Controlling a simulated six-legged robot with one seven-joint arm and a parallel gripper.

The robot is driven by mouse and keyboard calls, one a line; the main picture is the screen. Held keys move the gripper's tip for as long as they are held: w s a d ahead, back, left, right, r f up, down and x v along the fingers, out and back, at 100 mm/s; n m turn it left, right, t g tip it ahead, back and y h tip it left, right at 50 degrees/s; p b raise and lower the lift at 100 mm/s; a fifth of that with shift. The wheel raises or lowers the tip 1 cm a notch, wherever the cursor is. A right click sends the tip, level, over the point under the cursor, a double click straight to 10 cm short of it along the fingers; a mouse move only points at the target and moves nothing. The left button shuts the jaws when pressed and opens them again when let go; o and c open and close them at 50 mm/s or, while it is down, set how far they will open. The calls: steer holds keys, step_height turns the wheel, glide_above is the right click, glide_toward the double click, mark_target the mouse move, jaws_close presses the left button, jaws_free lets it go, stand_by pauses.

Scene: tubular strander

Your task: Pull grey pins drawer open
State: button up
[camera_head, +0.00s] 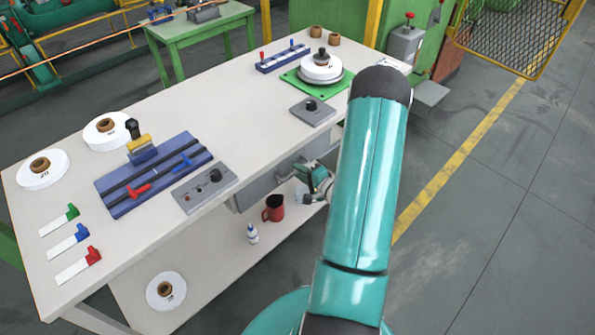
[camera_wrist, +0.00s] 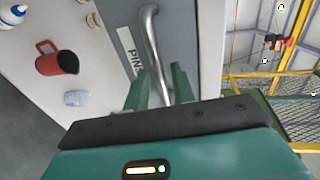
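The grey drawer (camera_head: 262,188) hangs under the workbench top. In the wrist view its front (camera_wrist: 185,25) fills the upper middle, with a white label (camera_wrist: 131,52) on which "PIN" can be read. A bent metal bar handle (camera_wrist: 151,40) runs down the front. My gripper (camera_wrist: 161,72) has its two green fingers apart, one on each side of the handle, with gaps visible beside the bar. Whether a finger touches it cannot be told. In the head view my gripper (camera_head: 318,178) is at the drawer, partly hidden by my arm.
A red mug (camera_head: 273,208) and a white bottle (camera_head: 252,233) stand on the lower shelf. The workbench top (camera_head: 262,120) above the drawer carries a blue fixture (camera_head: 120,185) and control boxes (camera_head: 312,111). Open floor (camera_head: 480,220) lies to the right.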

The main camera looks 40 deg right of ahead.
steer(key=shift+w+f, duration=0.15)
steer(key=shift+w, duration=0.55)
steer(key=shift+a, duration=0.1)
jaws_close()
steer(key=shift+s, duration=0.15)
